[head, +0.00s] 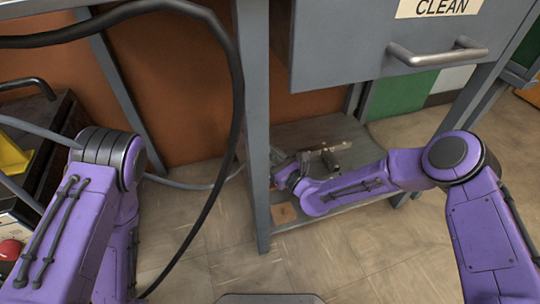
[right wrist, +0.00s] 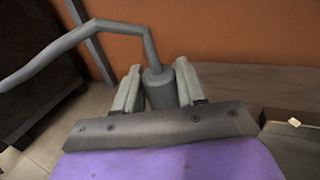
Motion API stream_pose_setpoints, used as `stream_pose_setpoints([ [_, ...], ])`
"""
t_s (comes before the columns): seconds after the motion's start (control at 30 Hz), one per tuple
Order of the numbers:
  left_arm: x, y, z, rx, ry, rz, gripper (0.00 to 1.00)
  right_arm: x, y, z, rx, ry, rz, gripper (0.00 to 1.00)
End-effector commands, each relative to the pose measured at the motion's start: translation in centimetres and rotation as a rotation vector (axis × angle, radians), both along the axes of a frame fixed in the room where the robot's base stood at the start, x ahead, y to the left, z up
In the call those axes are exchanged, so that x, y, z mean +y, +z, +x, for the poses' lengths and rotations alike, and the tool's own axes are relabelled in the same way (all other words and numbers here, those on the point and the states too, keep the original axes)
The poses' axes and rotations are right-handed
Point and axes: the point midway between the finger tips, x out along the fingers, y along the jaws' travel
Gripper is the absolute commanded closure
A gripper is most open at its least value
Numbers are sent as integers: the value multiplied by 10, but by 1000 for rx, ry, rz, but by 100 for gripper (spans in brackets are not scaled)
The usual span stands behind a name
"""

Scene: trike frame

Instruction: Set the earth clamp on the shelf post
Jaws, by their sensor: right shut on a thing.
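My right gripper (right wrist: 158,88) is shut on a grey cylindrical piece, which I take to be the earth clamp (right wrist: 158,92). A grey cable (right wrist: 120,28) rises from its top and bends away to the left; the clamp's jaws cannot be made out. In the head view my right arm reaches in from the right, low over the bench's lower shelf, with the gripper (head: 303,166) small and partly hidden. The near shelf post (head: 256,130) is a grey upright just left of it. I cannot tell whether the clamp touches a post. My left gripper is out of the frame.
The lower shelf (head: 345,132) carries a metal-and-brown item (head: 335,152) and a small brown piece (head: 284,213). A grey drawer (head: 370,50) overhangs the shelf. A thick black cable (head: 238,90) loops across the left. A dark cart (head: 50,130) stands far left. Floor in front is clear.

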Motion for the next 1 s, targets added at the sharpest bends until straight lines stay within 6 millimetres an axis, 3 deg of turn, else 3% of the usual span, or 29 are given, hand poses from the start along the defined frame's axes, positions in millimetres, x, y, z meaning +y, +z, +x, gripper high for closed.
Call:
stream_pose_setpoints([
  [0.97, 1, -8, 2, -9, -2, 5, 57, 0, -9, 0, -2, 0, 1, 90],
  [1.0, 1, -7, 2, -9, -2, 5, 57, 0, -7, 0, -2, 0, 1, 47],
])
